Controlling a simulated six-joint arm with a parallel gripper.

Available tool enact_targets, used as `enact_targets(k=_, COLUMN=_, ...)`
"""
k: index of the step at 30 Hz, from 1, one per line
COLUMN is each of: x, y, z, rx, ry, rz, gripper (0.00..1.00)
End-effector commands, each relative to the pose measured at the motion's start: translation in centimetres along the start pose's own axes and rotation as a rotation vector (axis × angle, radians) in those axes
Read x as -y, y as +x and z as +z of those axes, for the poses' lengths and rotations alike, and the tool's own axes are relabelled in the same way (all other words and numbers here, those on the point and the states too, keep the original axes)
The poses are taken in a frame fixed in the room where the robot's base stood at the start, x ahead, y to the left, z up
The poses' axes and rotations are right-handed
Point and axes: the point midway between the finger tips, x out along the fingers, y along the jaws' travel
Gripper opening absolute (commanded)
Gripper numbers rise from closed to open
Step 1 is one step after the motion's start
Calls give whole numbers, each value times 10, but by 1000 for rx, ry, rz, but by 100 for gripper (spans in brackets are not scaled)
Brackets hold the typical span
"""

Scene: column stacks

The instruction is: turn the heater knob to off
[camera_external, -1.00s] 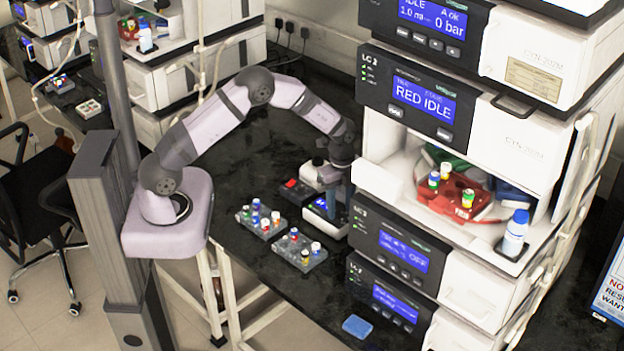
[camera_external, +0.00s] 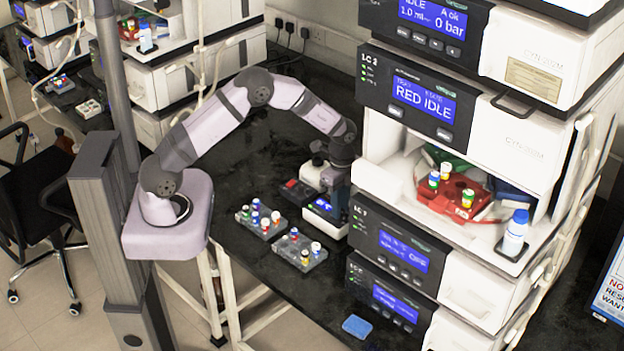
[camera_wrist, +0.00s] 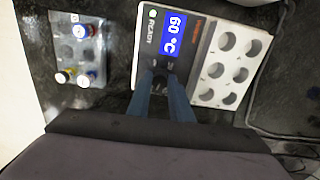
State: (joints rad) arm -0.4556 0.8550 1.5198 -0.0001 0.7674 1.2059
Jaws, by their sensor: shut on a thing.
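The heater (camera_wrist: 200,50) is a white block with a dark front panel. Its lit blue display reads 60 °C, with READY beside it, in the wrist view. The heater also shows on the bench in the external view (camera_external: 322,222). My gripper (camera_wrist: 162,76) is over the panel, its two bluish fingers close together and shut on the heater knob. The fingers and the dark wrist housing hide most of the knob, so its pointer cannot be read. In the external view my gripper (camera_external: 341,207) reaches down at the heater's right end, beside the instrument stack.
Vial racks stand left of the heater (camera_external: 262,220) and in front of it (camera_external: 299,250). The tall LC stack (camera_external: 395,235) is close on the right. A blue sponge (camera_external: 357,326) lies near the bench's front edge. A cable runs right of the heater in the wrist view.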

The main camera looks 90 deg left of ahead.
Motion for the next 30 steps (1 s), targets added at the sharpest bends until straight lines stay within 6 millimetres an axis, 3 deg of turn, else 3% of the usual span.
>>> enact_targets(k=30, x=-1, y=-1, z=-2, rx=-2, ry=-964, rz=-2, gripper=0)
